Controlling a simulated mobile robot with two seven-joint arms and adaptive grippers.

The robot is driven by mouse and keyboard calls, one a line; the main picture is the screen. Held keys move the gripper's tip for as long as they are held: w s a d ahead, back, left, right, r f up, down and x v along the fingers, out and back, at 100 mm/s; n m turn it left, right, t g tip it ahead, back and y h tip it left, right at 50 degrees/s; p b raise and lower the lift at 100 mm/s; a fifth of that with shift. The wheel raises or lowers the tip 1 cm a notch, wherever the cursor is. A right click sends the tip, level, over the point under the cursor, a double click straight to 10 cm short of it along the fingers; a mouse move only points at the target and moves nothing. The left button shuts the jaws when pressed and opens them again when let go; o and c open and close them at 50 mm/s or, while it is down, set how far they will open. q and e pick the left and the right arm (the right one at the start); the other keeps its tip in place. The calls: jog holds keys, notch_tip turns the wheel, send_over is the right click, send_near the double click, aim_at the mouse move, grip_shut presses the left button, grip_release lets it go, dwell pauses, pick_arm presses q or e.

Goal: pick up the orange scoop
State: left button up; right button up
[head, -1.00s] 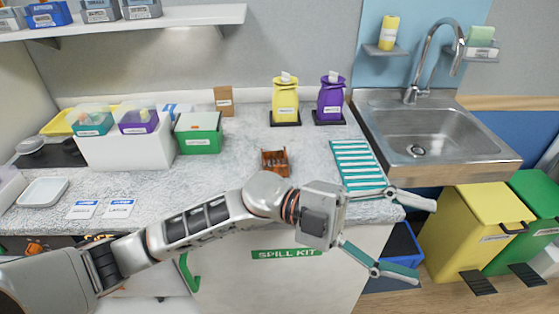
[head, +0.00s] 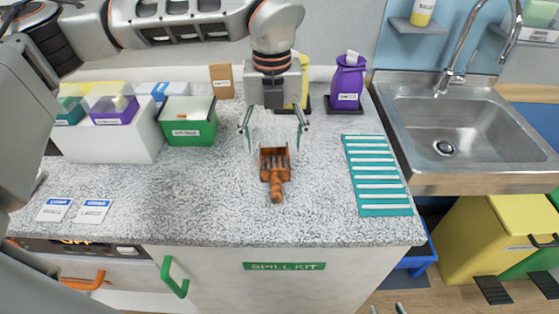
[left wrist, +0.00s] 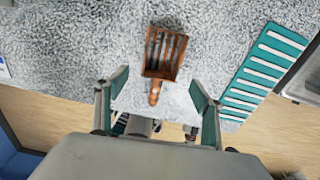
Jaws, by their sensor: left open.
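The orange scoop (head: 275,168) lies on the speckled countertop, its slotted head toward the wall and its handle toward the front edge. My left gripper (head: 274,148) is open above the scoop's head, one finger on each side, with nothing held. In the left wrist view the scoop (left wrist: 163,54) lies ahead of the open left gripper (left wrist: 159,88), with its handle end between the fingertips in the picture. The gripper appears apart from the scoop. Small tips of what seems to be my right gripper (head: 386,309) show at the bottom edge; most of it is out of frame.
A teal-and-white striped mat (head: 379,176) lies right of the scoop, before the sink (head: 445,135). A green box (head: 188,127) stands to the left. The counter around the scoop is clear.

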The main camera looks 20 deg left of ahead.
aim_at(275, 174)
pick_arm(q)
jog(key=f, duration=0.3)
jog(key=shift+s, duration=0.25)
jog(key=shift+d+f, duration=0.1)
jog(key=shift+f, duration=2.2)
jog(key=c, duration=1.2)
